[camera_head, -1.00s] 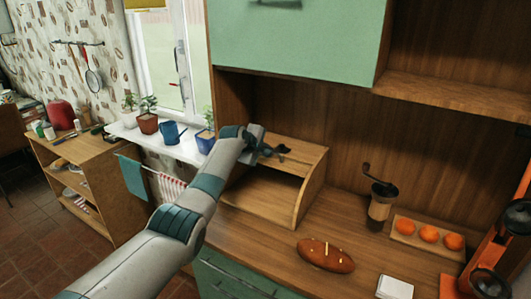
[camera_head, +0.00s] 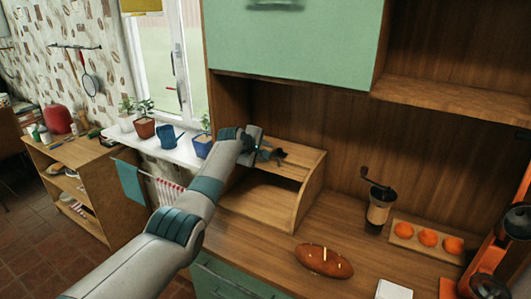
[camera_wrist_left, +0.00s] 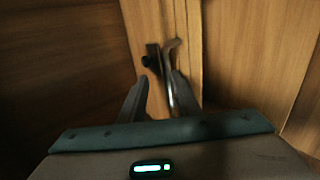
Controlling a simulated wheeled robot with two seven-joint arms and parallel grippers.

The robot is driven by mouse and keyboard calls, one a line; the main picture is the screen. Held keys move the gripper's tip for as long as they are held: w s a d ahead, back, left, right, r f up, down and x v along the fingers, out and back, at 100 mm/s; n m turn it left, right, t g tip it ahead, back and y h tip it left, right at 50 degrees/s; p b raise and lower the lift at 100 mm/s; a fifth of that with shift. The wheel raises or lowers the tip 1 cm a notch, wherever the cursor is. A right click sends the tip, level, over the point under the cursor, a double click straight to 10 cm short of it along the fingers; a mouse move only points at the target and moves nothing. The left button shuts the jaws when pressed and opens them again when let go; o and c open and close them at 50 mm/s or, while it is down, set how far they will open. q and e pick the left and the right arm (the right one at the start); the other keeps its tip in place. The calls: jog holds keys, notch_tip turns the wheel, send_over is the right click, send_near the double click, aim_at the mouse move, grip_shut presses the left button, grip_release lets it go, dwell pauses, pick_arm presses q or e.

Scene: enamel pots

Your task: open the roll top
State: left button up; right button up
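The roll top box (camera_head: 305,196) is wooden and stands on the counter against the back panel. In the left wrist view a metal handle (camera_wrist_left: 170,72) with a dark mount stands on a pale wooden strip. The left fingers (camera_wrist_left: 160,92) are apart, with the lower end of the handle between them, close to the right finger. My right gripper is not in view.
A bread loaf (camera_head: 323,260), a coffee grinder (camera_head: 380,208) and a wooden tray with oranges (camera_head: 426,238) stand right of the box. A green cabinet (camera_head: 292,42) and a shelf (camera_head: 455,98) hang above.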

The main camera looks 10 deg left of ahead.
pick_arm(q)
jog(key=shift+s, duration=0.25)
jog(key=shift+s+a+r, duration=0.1)
jog(key=b+v, duration=0.4)
jog(key=v, duration=1.3)
dwell(0.5)
